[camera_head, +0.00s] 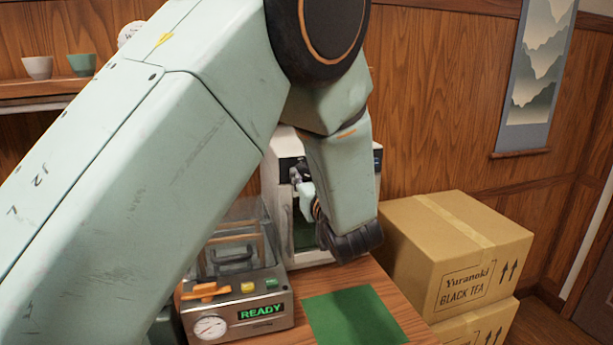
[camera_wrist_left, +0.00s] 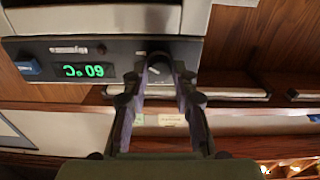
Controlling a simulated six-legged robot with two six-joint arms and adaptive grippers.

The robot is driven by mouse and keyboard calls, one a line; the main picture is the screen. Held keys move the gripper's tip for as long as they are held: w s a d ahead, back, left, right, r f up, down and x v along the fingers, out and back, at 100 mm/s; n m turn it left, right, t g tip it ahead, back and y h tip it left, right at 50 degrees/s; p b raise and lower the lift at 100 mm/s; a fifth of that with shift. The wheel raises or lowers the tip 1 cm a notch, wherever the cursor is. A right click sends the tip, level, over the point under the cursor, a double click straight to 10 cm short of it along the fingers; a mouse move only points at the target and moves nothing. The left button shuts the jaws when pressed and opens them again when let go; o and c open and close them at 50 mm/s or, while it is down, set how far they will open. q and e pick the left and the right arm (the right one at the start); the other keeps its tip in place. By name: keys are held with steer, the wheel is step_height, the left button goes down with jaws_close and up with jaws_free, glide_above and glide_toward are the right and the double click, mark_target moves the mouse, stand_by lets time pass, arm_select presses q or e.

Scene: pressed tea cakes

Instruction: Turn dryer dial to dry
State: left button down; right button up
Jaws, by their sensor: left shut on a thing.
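The dryer is a white machine (camera_head: 283,150) at the back of the table, partly hidden behind my left arm. Its dark front panel (camera_wrist_left: 125,62) fills the upper part of the left wrist view, upside down, with a green display (camera_wrist_left: 84,71) reading 60 °C. My left gripper (camera_wrist_left: 158,62) is at this panel, its fingers closed around the dial, which is mostly hidden between the fingertips. The gripper (camera_head: 304,188) also shows small in the head view, at the dryer front. The dial's pointer direction cannot be read. My right gripper is in neither view.
A press machine (camera_head: 258,312) with a gauge and a READY display stands front left of the dryer. A green mat (camera_head: 354,316) lies clear on the table. Stacked cardboard boxes (camera_head: 455,250) are to the right. A shelf with cups (camera_head: 38,67) is at the left.

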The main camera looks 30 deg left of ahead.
arm_select(q)
steer(key=shift+r, duration=0.15)
steer(key=c, duration=1.1)
jaws_free()
steer(key=shift+o, duration=0.2)
step_height(320, 180, up, 10)
